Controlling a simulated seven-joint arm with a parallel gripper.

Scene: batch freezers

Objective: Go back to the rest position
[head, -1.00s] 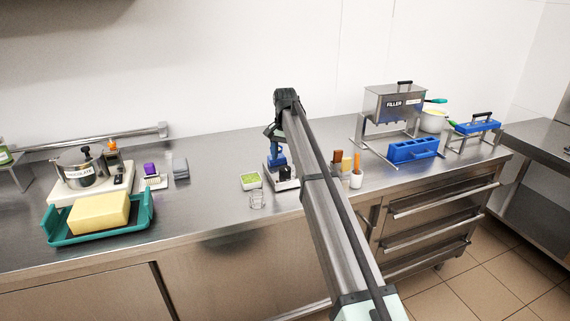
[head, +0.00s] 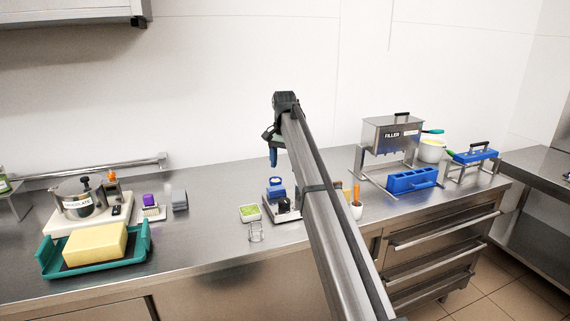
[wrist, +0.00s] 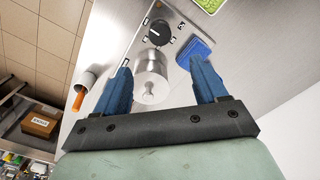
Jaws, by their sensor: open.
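My gripper (head: 273,155) hangs over the middle of the steel counter, above a small machine (head: 283,205) with a blue block (head: 276,188) on it. In the wrist view, my gripper (wrist: 165,80) has its two blue fingers spread apart with nothing between them. Beyond the fingers lie a metal cylinder with a small knob (wrist: 151,82), a black dial (wrist: 158,33) and a blue pad (wrist: 194,52). In the head view my arm hides part of the counter right of the machine.
A white cup with an orange stick (head: 356,210) stands right of my arm. A filler (head: 391,134) and blue mould (head: 412,180) are at right; a teal tray (head: 50,263) is at left.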

